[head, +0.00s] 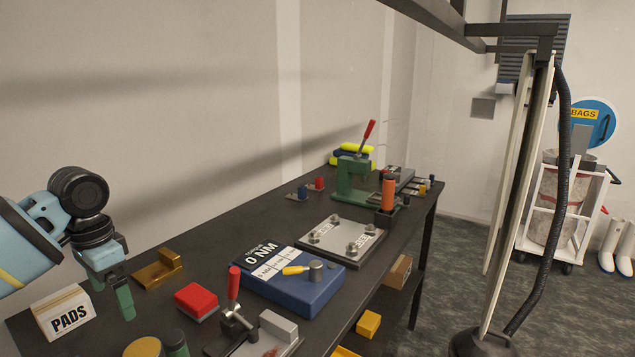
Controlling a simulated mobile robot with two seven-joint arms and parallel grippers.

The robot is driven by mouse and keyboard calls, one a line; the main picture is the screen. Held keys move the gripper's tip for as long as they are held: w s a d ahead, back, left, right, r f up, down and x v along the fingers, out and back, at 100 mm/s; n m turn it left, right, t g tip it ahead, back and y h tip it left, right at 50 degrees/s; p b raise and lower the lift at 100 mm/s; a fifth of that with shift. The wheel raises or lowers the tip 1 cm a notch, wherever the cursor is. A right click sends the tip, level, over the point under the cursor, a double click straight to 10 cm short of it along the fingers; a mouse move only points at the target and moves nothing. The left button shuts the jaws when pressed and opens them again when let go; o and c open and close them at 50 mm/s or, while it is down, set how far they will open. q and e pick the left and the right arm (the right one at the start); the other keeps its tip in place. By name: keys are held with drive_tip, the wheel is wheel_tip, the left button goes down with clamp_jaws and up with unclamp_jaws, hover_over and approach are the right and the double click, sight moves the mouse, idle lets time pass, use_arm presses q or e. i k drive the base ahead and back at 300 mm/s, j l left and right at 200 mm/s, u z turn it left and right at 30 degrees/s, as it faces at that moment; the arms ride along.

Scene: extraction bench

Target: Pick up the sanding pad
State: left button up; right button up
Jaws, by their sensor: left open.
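A red block with a grey lower edge (197,300) lies flat on the dark bench and looks like the sanding pad, though I cannot be sure. A white box marked PADS (63,313) stands at the bench's left end. My left gripper (112,290) comes in from the left and points down, between the PADS box and the red block. It is open, with nothing seen between its fingers, and is apart from the red block.
A brass bracket (158,270) lies behind the red block. A red-handled clamp (235,305) and a blue torque tester (293,280) stand to its right. A yellow round item (143,347) and a green cylinder (175,343) are in front. A green press (355,180) stands farther back.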

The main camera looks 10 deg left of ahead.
sight(197, 303)
drive_tip(key=k+j, duration=0.65)
drive_tip(key=k, duration=0.2)
